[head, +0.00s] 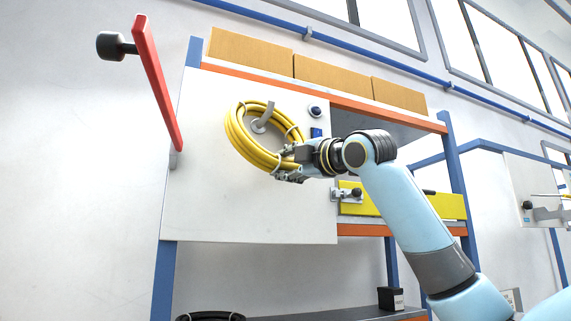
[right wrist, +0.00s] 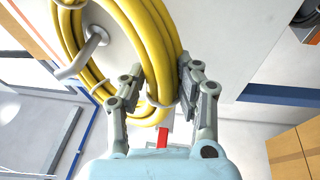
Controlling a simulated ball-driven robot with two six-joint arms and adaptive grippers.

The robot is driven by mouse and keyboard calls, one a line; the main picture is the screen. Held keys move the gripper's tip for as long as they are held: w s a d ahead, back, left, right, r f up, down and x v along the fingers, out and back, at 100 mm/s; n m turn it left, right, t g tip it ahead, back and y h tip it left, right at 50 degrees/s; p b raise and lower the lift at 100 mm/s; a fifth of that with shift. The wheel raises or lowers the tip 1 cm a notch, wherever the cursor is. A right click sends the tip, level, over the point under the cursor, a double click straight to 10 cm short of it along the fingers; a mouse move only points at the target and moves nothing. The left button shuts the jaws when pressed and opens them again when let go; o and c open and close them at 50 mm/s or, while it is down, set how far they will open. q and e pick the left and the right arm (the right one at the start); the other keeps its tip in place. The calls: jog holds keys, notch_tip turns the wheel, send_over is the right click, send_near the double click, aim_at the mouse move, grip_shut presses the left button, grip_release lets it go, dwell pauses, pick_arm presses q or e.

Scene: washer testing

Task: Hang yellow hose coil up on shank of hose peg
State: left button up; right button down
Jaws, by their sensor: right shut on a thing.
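The yellow hose coil (head: 237,138) is in front of the white panel in the head view, bound with light ties. The grey hose peg (head: 268,113) shows inside the coil's ring, standing out from a round base on the panel. My right gripper (head: 284,174) is shut on the coil's lower right part. In the right wrist view the fingers (right wrist: 163,88) are on either side of the coil's strands (right wrist: 148,35). There the bent peg (right wrist: 88,52) crosses the ring's opening, its tip overlapping the far strands. I cannot tell whether the coil rests on the shank. My left gripper is not in view.
A red bar (head: 157,80) with a black knob stands out at the panel's left. A round dark button (head: 315,111) and a blue switch (head: 316,132) are right of the coil. A yellow bar (head: 405,202) lies below my wrist. A black coil (head: 210,316) is at bottom left.

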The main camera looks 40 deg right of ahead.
jog(key=c, duration=0.9)
grip_release()
jog(key=shift+f, duration=0.1)
jog(key=shift+s+f, duration=0.2)
jog(key=shift+s, duration=1.05)
jog(key=shift+s+f, duration=0.2)
jog(key=shift+s, duration=1.05)
jog(key=shift+s+f, duration=0.2)
jog(key=shift+s, duration=1.05)
